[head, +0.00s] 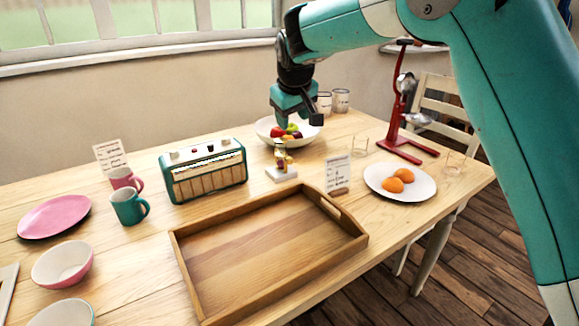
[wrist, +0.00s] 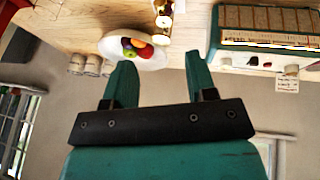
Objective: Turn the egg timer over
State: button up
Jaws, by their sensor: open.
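What looks like the egg timer, a small brass-coloured piece (head: 283,158) on a white block (head: 281,174), stands on the table just in front of the fruit bowl. In the wrist view its brass and white parts (wrist: 163,21) show at the top edge, partly cut off. Its fine details are too small to tell. My gripper (head: 296,119) is above and behind it, over the fruit bowl. In the wrist view my gripper (wrist: 160,62) has its two teal fingers wide apart, with nothing between them, apart from the timer.
A white fruit bowl (head: 262,130) stands behind the timer. A teal radio (head: 205,172) is to its left, a wooden tray (head: 185,257) in front.

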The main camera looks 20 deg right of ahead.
aim_at(291, 158)
jog(key=x, duration=1.7)
jog(key=shift+f, duration=0.15)
jog(key=shift+c, duration=0.4)
jog(key=c, duration=0.8)
jog(key=shift+c, duration=0.2)
jog(key=y+p, duration=0.1)
jog(key=y, duration=0.1)
jog(key=m+g+y+p, duration=0.1)
jog(key=shift+w+d+r+y+p, duration=0.15)
jog(key=shift+d+r+y+p, duration=0.05)
jog(key=shift+d+y+p, duration=0.15)
jog(key=shift+f+g+y+p, duration=0.1)
jog(key=shift+g+y+p, duration=0.4)
jog(key=shift+y+p, duration=0.4)
